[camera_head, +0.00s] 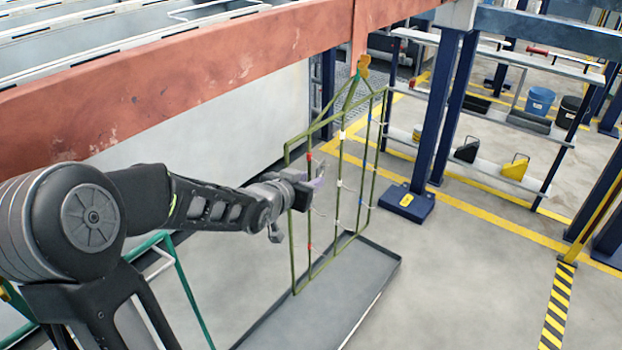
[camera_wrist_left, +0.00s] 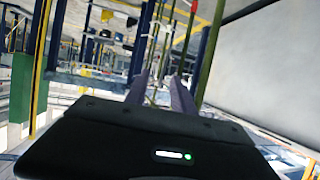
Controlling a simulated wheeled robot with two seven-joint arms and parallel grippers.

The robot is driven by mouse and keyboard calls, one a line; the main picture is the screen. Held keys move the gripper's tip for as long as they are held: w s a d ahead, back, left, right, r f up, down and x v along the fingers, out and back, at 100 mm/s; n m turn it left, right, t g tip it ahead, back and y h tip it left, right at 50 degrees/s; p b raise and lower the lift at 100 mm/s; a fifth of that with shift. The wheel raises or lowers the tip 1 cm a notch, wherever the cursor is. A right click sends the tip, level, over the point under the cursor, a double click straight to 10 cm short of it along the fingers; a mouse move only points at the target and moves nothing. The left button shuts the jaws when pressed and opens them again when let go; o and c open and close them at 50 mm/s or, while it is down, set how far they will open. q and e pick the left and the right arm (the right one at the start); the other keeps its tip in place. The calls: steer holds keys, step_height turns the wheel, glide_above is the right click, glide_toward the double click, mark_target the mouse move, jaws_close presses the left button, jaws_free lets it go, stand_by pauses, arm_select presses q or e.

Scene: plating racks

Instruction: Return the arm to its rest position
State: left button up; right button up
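My left arm (camera_head: 215,205) reaches in from the left in the head view. Its gripper (camera_head: 316,180) is at the near side of a hanging green plating rack (camera_head: 291,235). In the left wrist view the two pale fingers of my left gripper (camera_wrist_left: 161,95) stand apart, with a gap between them. Thin rack rods and wires show in and beyond that gap. I cannot tell whether a finger touches the rack. My right gripper is in neither view.
The rack hangs from a yellow hook (camera_head: 363,66) under a red beam (camera_head: 190,90). A grey tray (camera_head: 330,300) lies below it. A blue post (camera_head: 440,110) and shelves (camera_head: 490,160) stand behind. Open floor (camera_head: 470,290) lies to the right.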

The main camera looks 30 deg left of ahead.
arm_select(q)
steer(key=shift+f, duration=0.1)
stand_by(0.3)
steer(key=s+d+f+n+g+h, duration=0.15)
steer(key=s+d+f, duration=0.3)
steer(key=f, duration=0.45)
steer(key=s+d+f+g, duration=0.3)
steer(key=d+f, duration=0.3)
steer(key=f, duration=0.2)
steer(key=s+d+f+n+g+h, duration=0.1)
steer(key=s+d+f+g, duration=0.15)
steer(key=d+f, duration=0.45)
steer(key=s+d+f+g+h, duration=0.1)
steer(key=s+d+f+g, duration=0.1)
steer(key=s+d+f, duration=0.4)
steer(key=s+d+f+m+g, duration=0.15)
steer(key=s+f, duration=0.25)
steer(key=s, duration=0.4)
steer(key=s+d+f+g+h, duration=0.1)
steer(key=s+d+f+g, duration=0.2)
steer(key=s+f, duration=0.3)
step_height(320, 180, up, 21)
steer(key=p, duration=1.9)
steer(key=shift+s+t, duration=0.25)
steer(key=shift+t, duration=0.1)
steer(key=shift+d, duration=0.1)
